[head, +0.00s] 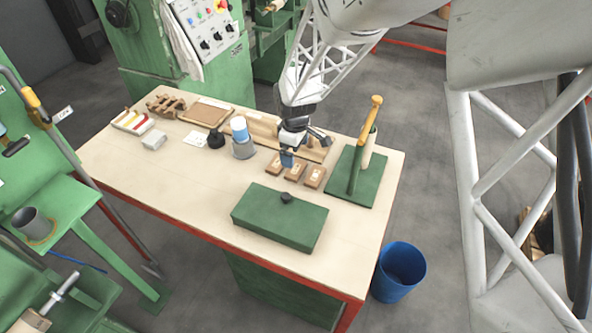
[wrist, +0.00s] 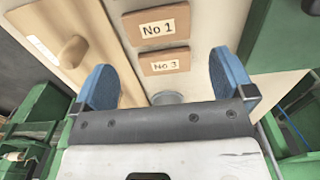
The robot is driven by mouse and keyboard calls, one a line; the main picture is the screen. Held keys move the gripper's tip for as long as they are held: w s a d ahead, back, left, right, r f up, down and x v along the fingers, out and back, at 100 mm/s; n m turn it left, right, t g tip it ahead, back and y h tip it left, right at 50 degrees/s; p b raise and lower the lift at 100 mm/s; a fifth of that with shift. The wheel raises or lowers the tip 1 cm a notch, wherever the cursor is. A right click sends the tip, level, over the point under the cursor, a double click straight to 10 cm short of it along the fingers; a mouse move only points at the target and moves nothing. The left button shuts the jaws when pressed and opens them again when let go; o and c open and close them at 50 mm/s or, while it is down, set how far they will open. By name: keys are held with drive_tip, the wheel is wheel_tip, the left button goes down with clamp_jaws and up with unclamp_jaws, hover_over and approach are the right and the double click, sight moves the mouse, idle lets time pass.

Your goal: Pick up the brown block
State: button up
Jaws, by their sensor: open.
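Several small brown blocks with pale labels lie in a row on the bench in the head view: a left block (head: 274,168), a middle block (head: 294,173) and a right block (head: 314,176). In the wrist view one block reads "No 1" (wrist: 156,43) and another "No 3" (wrist: 165,55). My gripper (head: 287,160) is just above and behind the left and middle blocks. Its blue fingertips are wide apart in the wrist view (wrist: 164,80), with nothing held between them. The third block is not visible in the wrist view.
A green box (head: 265,222) with a dark knob lies in front of the blocks. A green stand (head: 373,188) with a wooden-handled tool is to their right. A grey cup (head: 243,150) is to the left. The bench's left front (head: 180,195) is clear.

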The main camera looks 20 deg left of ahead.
sight(296, 169)
drive_tip(key=shift+f, duration=0.15)
drive_tip(key=shift+f, duration=1.15)
drive_tip(key=shift+f, duration=0.15)
drive_tip(key=shift+w+d+f, duration=0.1)
drive_tip(key=shift+w+f, duration=0.05)
drive_tip(key=shift+f, duration=2.3)
drive_tip(key=c, duration=0.6)
drive_tip(key=shift+r, duration=0.1)
drive_tip(key=shift+c, duration=0.2)
wheel_tip(296, 169, up, 10)
